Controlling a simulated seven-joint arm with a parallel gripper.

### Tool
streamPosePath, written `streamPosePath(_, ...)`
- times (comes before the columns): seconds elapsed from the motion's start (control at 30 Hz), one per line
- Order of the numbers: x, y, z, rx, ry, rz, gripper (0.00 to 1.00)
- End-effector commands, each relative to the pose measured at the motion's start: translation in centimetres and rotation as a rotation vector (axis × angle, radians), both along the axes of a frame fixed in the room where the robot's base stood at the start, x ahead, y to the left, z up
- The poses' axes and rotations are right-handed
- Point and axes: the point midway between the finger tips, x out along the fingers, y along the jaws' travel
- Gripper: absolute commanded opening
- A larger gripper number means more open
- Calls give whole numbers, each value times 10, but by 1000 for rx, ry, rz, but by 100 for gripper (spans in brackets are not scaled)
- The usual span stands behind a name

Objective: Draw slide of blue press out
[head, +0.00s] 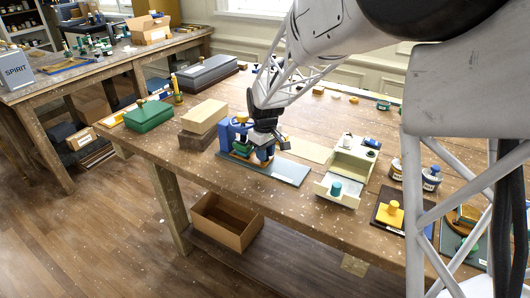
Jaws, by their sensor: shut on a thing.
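The blue press (225,133) stands on the wooden workbench, left of the middle in the head view. Its slide (287,171), a flat grey-blue plate, reaches out from the press toward the right along the bench. My gripper (264,153) points down over the slide, just right of the press's blue frame. It is shut at the slide, close above the plate. The fingers and the arm's end hide what lies between the tips and part of the press.
Cardboard-coloured blocks (206,117) and a green case (148,116) stand left of the press. A cream box with an open drawer (337,188) stands right of the slide. A yellow-knobbed piece (391,214) lies further right. An open carton (226,221) sits below the bench.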

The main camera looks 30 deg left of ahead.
Motion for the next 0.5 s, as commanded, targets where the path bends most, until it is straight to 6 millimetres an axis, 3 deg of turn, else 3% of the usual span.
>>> streamPosePath(0.17,0,-10,0,0,0,0,0)
streamPosePath(0.5,0,-52,1,0,0,-1,0)
